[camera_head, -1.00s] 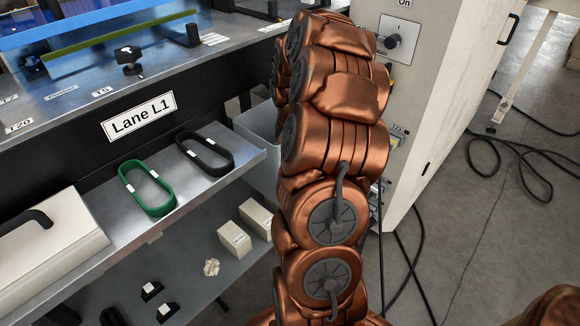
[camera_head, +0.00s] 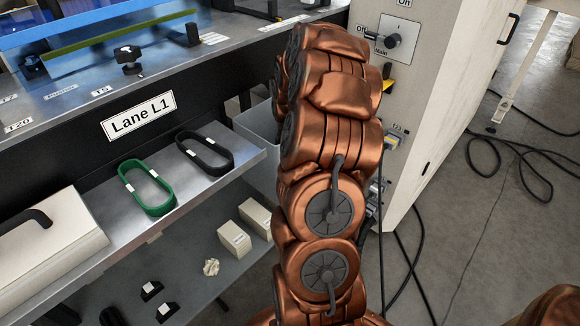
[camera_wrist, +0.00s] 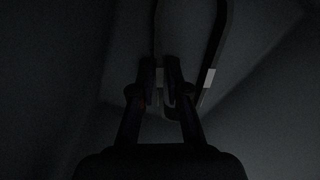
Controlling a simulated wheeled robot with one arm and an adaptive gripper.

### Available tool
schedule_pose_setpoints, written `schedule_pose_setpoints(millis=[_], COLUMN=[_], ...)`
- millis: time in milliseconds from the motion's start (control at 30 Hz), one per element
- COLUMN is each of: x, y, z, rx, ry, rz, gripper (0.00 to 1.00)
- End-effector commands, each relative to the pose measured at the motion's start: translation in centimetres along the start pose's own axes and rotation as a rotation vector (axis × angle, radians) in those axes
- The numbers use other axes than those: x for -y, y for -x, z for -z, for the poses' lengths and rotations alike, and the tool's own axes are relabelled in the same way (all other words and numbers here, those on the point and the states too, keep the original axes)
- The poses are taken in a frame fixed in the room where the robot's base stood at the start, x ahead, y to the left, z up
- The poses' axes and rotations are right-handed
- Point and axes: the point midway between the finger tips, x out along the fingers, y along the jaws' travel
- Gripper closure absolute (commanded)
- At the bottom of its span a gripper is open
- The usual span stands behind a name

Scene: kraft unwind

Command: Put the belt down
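In the wrist view, which is very dark, a dark belt loop (camera_wrist: 222,40) with pale patches runs up from my gripper (camera_wrist: 160,68). One side of the loop passes between the two fingers. The fingers are a small gap apart, and I cannot tell whether they press on the belt. What lies under the belt is too dark to name. In the head view my copper arm hides my gripper and this belt. A green belt (camera_head: 151,209) and a black belt (camera_head: 222,169) lie apart on the metal shelf below the Lane L1 sign (camera_head: 137,117).
A pale grey bin (camera_head: 258,124) is partly hidden behind my arm. A white cabinet (camera_head: 452,90) with a rotary switch (camera_head: 395,41) stands to the right. Small boxes (camera_head: 234,238) sit on the lower shelf. Black cables (camera_head: 520,150) lie on the floor.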

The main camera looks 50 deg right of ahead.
Motion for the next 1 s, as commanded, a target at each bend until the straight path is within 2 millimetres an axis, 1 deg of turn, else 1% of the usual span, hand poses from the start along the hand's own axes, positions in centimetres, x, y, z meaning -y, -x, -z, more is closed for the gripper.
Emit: schedule_pose_setpoints(millis=[33,100,133,367,533,667,1000], x=[0.0,0.0,0.0,0.0,0.1,0.1,0.1], y=[0.0,0.0,0.0,0.0,0.8,2.6,9.2], z=[0.0,0.0,0.0,0.0,0.1,0.1,0.1], rx=[0.000,0.000,0.000,0.000,-0.003,-0.004,-0.004], ry=[0.000,0.000,0.000,0.000,0.000,0.000,0.000], rz=[0.000,0.000,0.000,0.000,0.001,0.002,0.003], gripper=[0.77,0.70,0.69,0.69,0.69,0.69,0.69])
